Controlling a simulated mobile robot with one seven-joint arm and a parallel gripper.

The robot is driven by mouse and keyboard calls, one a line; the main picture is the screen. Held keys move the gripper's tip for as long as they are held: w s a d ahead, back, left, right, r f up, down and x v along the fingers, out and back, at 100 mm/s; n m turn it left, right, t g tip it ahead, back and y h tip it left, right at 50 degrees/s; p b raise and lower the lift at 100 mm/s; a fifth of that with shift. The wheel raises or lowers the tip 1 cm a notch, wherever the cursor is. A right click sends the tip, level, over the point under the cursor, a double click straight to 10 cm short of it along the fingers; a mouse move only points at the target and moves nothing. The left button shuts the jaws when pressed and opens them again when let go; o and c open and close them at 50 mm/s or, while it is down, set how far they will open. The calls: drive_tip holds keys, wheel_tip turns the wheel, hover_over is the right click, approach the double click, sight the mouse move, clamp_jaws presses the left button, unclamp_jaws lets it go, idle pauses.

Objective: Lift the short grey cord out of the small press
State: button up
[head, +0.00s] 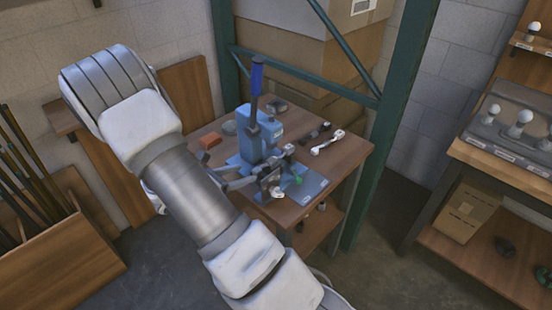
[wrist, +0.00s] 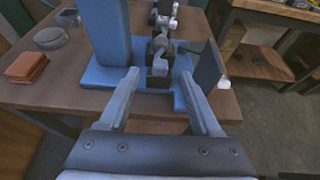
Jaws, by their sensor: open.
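The small blue press (head: 250,145) stands on a wooden table, its dark blue lever upright; its column and base also show in the wrist view (wrist: 97,45). A small grey piece (wrist: 160,64), apparently the short cord, sits at the dark block of the press in the wrist view. In the head view I cannot pick the cord out clearly. My gripper (wrist: 160,76) is open, its two fingers pointing at the press on either side of the dark block. The grey piece lies ahead, between the finger lines; I cannot tell whether anything touches.
A white-ended tool (head: 328,142) lies behind right. A green rack post (head: 385,110) rises beside the table. A bench with bulbs (head: 500,165) stands far right.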

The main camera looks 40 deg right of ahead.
sight(254, 172)
drive_tip(key=x, duration=0.4)
drive_tip(key=shift+d+f, duration=0.15)
drive_tip(key=shift+f, duration=0.25)
drive_tip(key=shift+c, duration=0.2)
clamp_jaws()
